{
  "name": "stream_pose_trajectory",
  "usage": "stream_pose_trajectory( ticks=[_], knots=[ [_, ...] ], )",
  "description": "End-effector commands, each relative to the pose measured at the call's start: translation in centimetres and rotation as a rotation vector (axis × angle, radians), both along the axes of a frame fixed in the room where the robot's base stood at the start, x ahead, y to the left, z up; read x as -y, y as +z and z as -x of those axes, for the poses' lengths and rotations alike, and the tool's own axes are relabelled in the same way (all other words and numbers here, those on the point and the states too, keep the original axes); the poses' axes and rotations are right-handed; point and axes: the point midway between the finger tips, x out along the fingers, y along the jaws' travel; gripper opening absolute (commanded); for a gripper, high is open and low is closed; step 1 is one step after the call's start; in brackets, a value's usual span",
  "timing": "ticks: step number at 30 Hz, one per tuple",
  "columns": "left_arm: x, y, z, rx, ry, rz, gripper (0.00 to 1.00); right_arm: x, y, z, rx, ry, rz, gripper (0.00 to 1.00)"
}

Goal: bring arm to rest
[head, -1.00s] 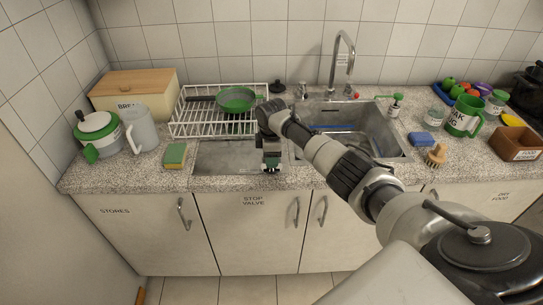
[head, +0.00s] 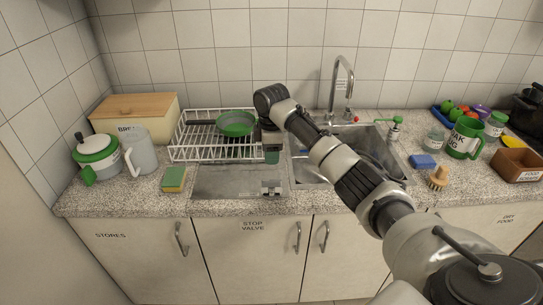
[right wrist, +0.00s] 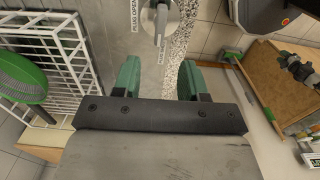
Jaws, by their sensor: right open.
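My right gripper (head: 271,157) hangs above the metal drainboard (head: 225,183), its fingers pointing down. In the right wrist view its two green fingers (right wrist: 158,78) stand apart with nothing between them. A small metal lever (head: 270,187) sits near the drainboard's front right. It also shows in the right wrist view (right wrist: 161,22), beyond the fingertips and apart from them, beside printed labels partly reading "PLUG OPEN". My right arm crosses the counter from the lower right and hides part of the sink (head: 395,160). My left gripper is not in view.
A tall tap (head: 341,85) rises behind the sink. A sponge (head: 173,179) lies left, and a blue sponge (head: 423,161) and brush (head: 438,177) lie right.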

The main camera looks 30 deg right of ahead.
Motion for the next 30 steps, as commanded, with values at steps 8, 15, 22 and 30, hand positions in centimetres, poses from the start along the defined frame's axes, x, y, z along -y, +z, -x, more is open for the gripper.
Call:
stream_pose_trajectory(
  ticks=[8,15,22,30],
  knots=[
    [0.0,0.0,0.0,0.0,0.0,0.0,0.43,0.0,0.0,0.0,0.0,0.0,0.0,0.43],
    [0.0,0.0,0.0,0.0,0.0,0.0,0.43,-2.9,-3.8,1.5,-0.002,0.007,0.016,0.43],
    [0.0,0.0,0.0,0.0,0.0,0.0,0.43,-11.6,-13.1,9.4,0.053,-0.059,0.003,0.43],
    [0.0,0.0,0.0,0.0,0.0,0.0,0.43,-17.9,-16.9,22.3,0.152,-0.329,-0.097,0.43]
  ],
)
